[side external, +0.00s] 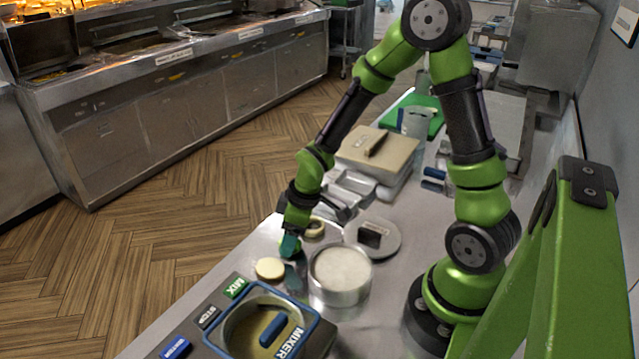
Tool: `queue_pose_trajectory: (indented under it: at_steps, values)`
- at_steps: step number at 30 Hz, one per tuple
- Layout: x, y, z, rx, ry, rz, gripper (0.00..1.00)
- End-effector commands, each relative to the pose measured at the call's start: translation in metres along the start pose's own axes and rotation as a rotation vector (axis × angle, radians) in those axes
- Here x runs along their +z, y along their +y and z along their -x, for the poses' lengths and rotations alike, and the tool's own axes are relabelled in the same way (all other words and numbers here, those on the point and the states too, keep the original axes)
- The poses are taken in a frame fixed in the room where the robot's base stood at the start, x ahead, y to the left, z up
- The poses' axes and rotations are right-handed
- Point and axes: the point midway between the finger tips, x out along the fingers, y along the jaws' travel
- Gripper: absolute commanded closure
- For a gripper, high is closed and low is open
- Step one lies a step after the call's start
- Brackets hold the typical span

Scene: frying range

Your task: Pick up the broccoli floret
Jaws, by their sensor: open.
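My gripper (291,242) points down close above the steel counter, left of the round white-filled tin. A small dark green and teal shape shows right at its fingertips. It may be the broccoli floret, but the fingers overlap it and it is too small to be sure. My gripper is open; I cannot tell whether its fingers touch the green shape.
A pale round disc (270,268) and the round tin (340,275) stand close to the gripper. A mixer with buttons (318,333) is in front. A round lid-like plate (385,238), metal trays (350,190) and a beige box (378,152) stand behind. The counter's left edge is near.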

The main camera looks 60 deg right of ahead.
Motion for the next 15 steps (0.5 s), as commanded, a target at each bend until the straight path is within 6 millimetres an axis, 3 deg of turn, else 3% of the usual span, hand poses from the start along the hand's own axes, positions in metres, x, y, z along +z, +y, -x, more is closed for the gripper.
queue_pose_trajectory:
  at_steps: [9,15]
  values:
    - [-0.0002,0.0004,-0.0053,0.001,0.001,-0.001,0.37]
    - [-0.0002,0.0004,-0.0052,0.001,0.001,-0.001,0.65]
